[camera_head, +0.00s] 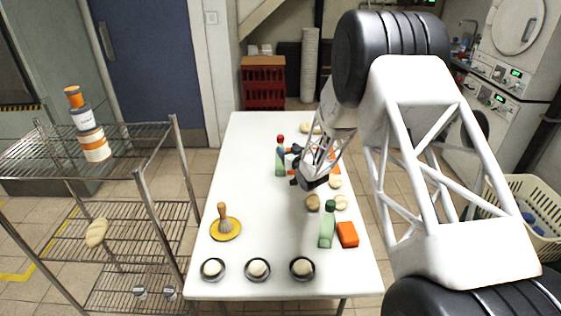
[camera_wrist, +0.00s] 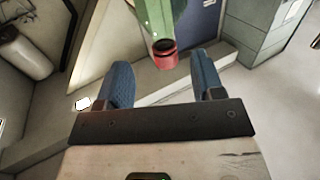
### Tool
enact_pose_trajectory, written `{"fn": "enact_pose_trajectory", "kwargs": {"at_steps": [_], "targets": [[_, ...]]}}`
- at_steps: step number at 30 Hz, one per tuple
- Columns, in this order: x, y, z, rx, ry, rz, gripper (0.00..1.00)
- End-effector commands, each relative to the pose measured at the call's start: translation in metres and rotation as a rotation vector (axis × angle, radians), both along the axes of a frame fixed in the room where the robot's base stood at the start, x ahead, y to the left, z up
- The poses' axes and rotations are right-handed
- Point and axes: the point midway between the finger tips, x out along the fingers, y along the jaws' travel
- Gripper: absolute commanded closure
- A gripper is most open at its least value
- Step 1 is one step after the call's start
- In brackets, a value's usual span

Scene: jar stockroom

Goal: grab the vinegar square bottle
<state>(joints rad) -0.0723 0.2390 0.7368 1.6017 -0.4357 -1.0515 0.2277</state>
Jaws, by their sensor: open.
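A green bottle with a red cap (camera_head: 280,162) stands upright on the white table (camera_head: 250,130), just left of my gripper (camera_head: 295,165). A green bottle with a green cap (camera_head: 327,228) stands nearer the front. No label is readable, so I cannot tell by name which is the vinegar bottle. In the wrist view, the red-capped bottle (camera_wrist: 166,18) appears upside down, with its red cap (camera_wrist: 164,50) in line with the gap between the blue fingers of my gripper (camera_wrist: 161,72). The fingers are apart and empty. My arm hides part of the table's right side.
An orange box (camera_head: 347,234) stands beside the green-capped bottle. Several pale round pieces lie near it. A brush (camera_head: 224,220) stands on a yellow plate (camera_head: 229,236); three small bowls (camera_head: 257,279) line the front edge. A wire rack (camera_head: 95,150) stands left. The table's left-middle is clear.

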Motion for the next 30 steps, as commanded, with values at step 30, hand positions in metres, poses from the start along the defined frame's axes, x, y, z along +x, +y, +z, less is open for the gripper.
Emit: {"fn": "enact_pose_trajectory", "kwargs": {"at_steps": [30], "targets": [[0.024,0.011,0.000,-0.001,0.002,-0.001,0.39]]}}
